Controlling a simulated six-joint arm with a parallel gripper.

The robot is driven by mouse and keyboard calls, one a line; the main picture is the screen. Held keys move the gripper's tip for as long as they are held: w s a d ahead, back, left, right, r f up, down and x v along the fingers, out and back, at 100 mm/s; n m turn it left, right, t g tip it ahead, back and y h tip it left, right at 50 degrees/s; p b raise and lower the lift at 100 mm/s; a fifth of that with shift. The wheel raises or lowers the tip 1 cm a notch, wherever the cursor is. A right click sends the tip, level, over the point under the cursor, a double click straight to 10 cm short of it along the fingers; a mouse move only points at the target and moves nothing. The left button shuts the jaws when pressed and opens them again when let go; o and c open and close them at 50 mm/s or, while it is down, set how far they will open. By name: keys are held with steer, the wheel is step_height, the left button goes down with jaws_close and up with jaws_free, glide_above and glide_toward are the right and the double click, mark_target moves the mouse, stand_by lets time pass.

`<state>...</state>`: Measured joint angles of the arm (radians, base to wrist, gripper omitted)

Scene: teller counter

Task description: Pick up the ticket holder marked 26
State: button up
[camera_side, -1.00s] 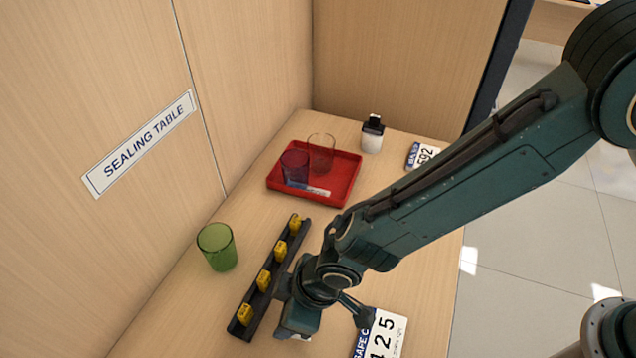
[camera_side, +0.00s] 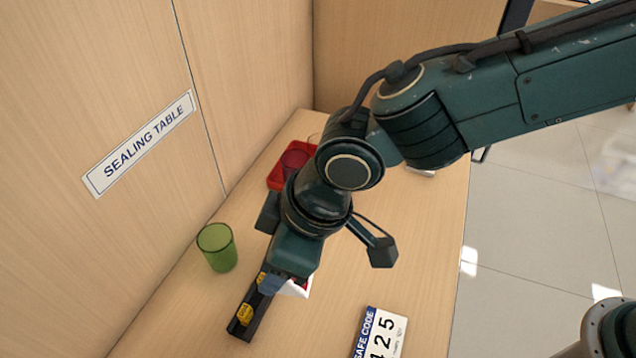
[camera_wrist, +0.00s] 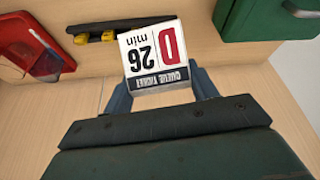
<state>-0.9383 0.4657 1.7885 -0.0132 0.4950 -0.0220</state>
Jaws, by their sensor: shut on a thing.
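The ticket holder marked 26 (camera_wrist: 153,52) is a white block with a red D, "26 min" and a black "QUEUE TICKET" band, upside down in the wrist view. My gripper (camera_wrist: 163,88) is shut on it, with one finger on each side of its lower end. In the side view, my gripper (camera_side: 281,284) points down near the black rail, and only a white and red bit of the holder (camera_side: 298,288) shows beside it. I cannot tell how high above the counter it is.
The black rail with yellow pieces (camera_side: 246,324) lies close by, partly hidden. A green glass (camera_side: 217,249) stands left. A white "SAFE CODE" 425 sign (camera_side: 381,334) lies right. The red tray (camera_side: 275,180) is behind my arm. A green object (camera_wrist: 285,20) shows in the wrist view.

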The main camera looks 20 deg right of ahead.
steer(key=shift+r, duration=0.4)
stand_by(0.3)
